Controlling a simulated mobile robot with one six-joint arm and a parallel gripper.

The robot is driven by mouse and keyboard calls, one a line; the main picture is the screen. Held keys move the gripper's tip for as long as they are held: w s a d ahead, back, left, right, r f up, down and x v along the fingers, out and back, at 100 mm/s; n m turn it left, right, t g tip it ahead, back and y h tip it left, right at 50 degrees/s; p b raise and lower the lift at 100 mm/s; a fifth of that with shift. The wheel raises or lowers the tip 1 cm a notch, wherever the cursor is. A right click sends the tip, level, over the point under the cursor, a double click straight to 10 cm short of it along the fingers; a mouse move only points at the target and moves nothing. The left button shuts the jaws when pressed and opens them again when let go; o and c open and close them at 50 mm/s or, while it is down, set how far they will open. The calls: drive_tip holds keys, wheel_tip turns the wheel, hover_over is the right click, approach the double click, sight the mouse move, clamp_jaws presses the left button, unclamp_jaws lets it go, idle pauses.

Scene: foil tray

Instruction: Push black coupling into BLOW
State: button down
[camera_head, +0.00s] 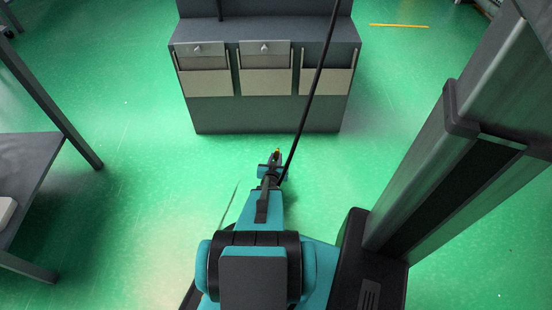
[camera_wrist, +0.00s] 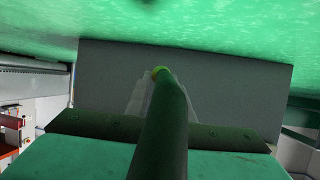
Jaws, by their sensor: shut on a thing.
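The black coupling is not clearly distinct from this hose end. A black line (camera_head: 313,85) runs from the top of the head view down to beside my gripper. No BLOW marking is legible, and no port shows clearly.
The grey station (camera_head: 265,116) has several front panels and two small knobs. A flat dark grey face (camera_wrist: 235,90) lies beyond the fingertips in the wrist view. A dark table (camera_head: 30,170) stands at left. Green floor around the arm is clear.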

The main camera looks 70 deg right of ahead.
drive_tip(key=shift+f+b, duration=0.35)
drive_tip(key=shift+f, duration=0.25)
idle(0.3)
idle(0.4)
drive_tip(key=c, duration=1.5)
unclamp_jaws()
drive_tip(key=shift+o, duration=0.2)
drive_tip(key=shift+a, duration=0.2)
